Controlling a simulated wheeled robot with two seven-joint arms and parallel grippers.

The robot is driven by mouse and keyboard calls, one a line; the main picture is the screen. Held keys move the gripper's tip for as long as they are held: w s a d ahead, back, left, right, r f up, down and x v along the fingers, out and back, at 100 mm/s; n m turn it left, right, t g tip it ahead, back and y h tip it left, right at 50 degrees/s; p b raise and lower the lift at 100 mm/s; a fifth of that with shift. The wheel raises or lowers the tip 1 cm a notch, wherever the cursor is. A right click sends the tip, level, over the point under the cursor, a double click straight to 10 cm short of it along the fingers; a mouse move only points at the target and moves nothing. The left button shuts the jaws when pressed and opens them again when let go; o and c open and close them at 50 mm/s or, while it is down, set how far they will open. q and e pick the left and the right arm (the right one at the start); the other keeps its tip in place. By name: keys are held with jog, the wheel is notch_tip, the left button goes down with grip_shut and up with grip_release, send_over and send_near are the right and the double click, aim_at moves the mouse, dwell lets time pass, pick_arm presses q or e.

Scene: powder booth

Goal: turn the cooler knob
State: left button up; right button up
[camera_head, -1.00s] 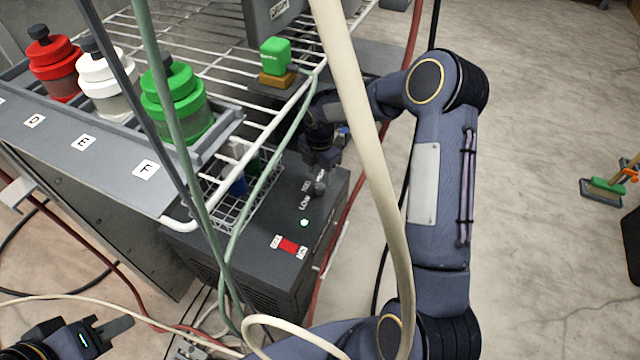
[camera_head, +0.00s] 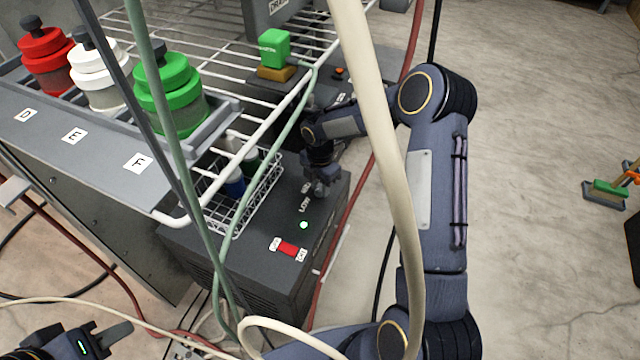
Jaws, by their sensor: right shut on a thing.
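The cooler (camera_head: 250,262) is a dark box below the wire shelf, with a lit green lamp (camera_head: 304,225), a red switch (camera_head: 288,249) and LOW and MED labels on its top. My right gripper (camera_head: 324,190) points down onto the cooler top beside the labels. It is shut on the cooler knob, which its fingers hide. My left gripper (camera_head: 112,335) is at the bottom left, away from the cooler, with one finger showing clearly; its opening is hard to judge.
A wire basket (camera_head: 235,212) with small bottles sits on the cooler's left. Red, white and green pots (camera_head: 170,100) stand in a rack above. A cream hose (camera_head: 385,150) and green hoses hang in front.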

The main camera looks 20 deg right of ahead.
jog(key=shift+m, duration=0.4)
jog(key=shift+c, duration=0.2)
jog(key=shift+r+m+p, duration=0.1)
jog(key=shift+m+p, duration=0.3)
jog(key=shift+m, duration=0.7)
jog(key=m, duration=0.3)
jog(key=shift+m, duration=0.3)
jog(key=m+p, duration=0.1)
jog(key=m, duration=1.1)
jog(key=shift+m+p, duration=0.3)
jog(key=shift+p, duration=0.05)
jog(key=shift+m+p, duration=0.3)
jog(key=shift+m, duration=2)
jog(key=o, duration=1)
jog(key=shift+c, duration=0.2)
